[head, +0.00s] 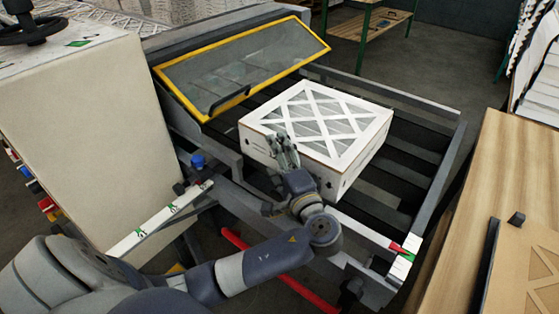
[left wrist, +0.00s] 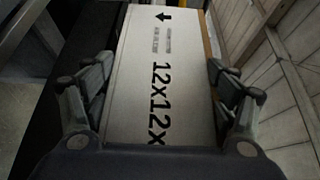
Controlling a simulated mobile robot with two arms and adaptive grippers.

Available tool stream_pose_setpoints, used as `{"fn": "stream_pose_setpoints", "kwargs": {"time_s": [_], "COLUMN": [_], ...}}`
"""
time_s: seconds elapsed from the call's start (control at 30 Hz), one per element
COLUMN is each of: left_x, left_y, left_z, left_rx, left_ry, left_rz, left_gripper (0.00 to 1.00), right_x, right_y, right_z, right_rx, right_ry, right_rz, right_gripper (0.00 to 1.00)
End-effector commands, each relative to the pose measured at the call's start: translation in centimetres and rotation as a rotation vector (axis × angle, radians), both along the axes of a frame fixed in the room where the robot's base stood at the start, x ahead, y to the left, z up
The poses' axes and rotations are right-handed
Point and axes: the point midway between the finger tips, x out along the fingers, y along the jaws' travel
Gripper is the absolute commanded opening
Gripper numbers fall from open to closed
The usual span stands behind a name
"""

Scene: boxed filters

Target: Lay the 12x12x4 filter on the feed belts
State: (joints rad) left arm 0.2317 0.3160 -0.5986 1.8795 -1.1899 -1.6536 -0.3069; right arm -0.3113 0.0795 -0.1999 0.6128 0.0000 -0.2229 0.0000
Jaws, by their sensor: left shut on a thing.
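The white boxed filter (head: 318,118) with a lattice face lies over the feed belts (head: 412,165), lattice side up. I cannot tell whether it rests fully on the belts. In the left wrist view its side (left wrist: 165,70) shows a black arrow and the print "12x12x"; the rest of the print is hidden. My left gripper (head: 284,152) is shut on the box at its near left side. In the left wrist view the fingers (left wrist: 160,90) stand on both sides of the printed face. My right gripper is not in view.
A yellow-framed clear guard (head: 245,65) stands tilted up behind the belts. Grey rails (head: 440,165) border the belts. A beige machine cabinet (head: 85,130) is at the left, and a wooden table (head: 510,165) at the right. Dark belt is bare right of the box.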

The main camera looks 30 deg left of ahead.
Motion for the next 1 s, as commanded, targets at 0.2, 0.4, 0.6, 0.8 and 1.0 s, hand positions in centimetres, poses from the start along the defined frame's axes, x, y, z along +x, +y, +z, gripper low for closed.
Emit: {"fn": "stream_pose_setpoints", "kwargs": {"time_s": [0.2,0.4,0.6,0.8,1.0], "left_x": [0.0,0.0,0.0,0.0,0.0], "left_y": [0.0,0.0,0.0,0.0,0.0], "left_z": [-2.0,-2.0,-2.7,-2.7,-2.7], "left_rx": [0.001,0.0,0.0,-0.001,0.0], "left_ry": [-0.003,-0.004,-0.002,0.001,0.0], "left_rz": [0.0,0.0,0.0,0.0,0.0], "left_gripper": [0.48,0.48,0.48,0.99,0.99], "right_x": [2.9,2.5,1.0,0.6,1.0], "right_y": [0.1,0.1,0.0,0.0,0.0], "right_z": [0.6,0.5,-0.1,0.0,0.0], "right_rx": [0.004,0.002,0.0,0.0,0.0], "right_ry": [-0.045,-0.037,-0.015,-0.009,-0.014], "right_rz": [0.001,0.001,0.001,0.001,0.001], "right_gripper": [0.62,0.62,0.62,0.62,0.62]}}
